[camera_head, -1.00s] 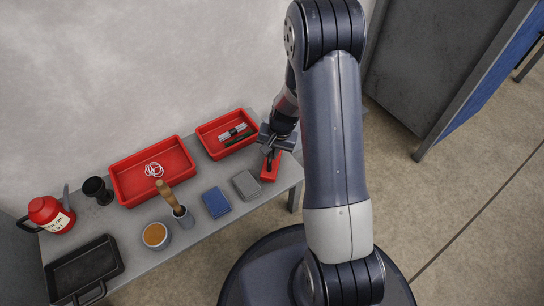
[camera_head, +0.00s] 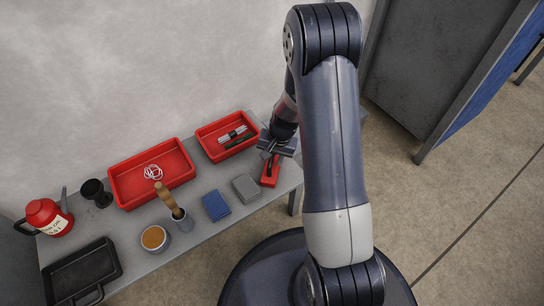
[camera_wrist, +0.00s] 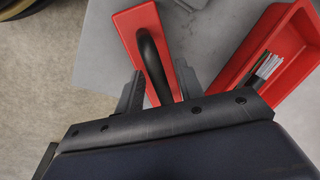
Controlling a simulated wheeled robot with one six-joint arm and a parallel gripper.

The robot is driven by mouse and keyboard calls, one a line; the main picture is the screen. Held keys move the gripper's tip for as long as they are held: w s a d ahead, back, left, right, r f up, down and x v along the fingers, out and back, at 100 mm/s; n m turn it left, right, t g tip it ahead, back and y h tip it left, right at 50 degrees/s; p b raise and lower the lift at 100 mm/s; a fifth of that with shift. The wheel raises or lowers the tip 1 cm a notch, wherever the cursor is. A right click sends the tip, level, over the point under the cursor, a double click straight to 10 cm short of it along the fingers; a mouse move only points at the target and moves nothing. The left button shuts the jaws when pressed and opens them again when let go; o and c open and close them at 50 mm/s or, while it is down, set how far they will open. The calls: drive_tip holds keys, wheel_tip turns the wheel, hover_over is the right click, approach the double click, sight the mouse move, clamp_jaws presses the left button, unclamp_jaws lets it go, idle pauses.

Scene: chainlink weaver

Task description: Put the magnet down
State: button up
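The magnet (camera_head: 269,173), a red block with a black arched handle, lies at the right end of the grey bench. In the wrist view, the magnet (camera_wrist: 130,27) is ahead of my gripper (camera_wrist: 160,74). The gripper's two fingers are spread apart, one on each side of the black handle, with a gap between handle and fingers. In the head view, my gripper (camera_head: 278,146) is over the far end of the magnet and partly hides it. How far the fingertips are above the block is hard to tell.
A red tray (camera_head: 203,147) with metal pieces is left of the magnet. A larger red tray (camera_head: 118,190) holds white links. Grey (camera_head: 246,187) and blue (camera_head: 216,205) blocks, a brush in a cup, an orange-topped tin (camera_head: 154,238), a black pan and a red can stand further left.

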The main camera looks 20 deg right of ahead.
wheel_tip(320, 180, up, 12)
drive_tip(key=s+d+p, duration=0.1)
drive_tip(key=d+p, duration=0.1)
drive_tip(key=p, duration=0.3)
drive_tip(key=f+b, duration=0.1)
drive_tip(key=f, duration=0.3)
drive_tip(key=a+f+b, duration=0.1)
drive_tip(key=f+b, duration=0.1)
drive_tip(key=f, duration=0.2)
drive_tip(key=w+a+f+b, duration=0.1)
drive_tip(key=f+b, duration=0.1)
drive_tip(key=f, duration=0.2)
drive_tip(key=shift+f, duration=0.2)
wheel_tip(320, 180, up, 3)
drive_tip(key=shift+p, duration=0.7)
drive_tip(key=shift+r, duration=0.7)
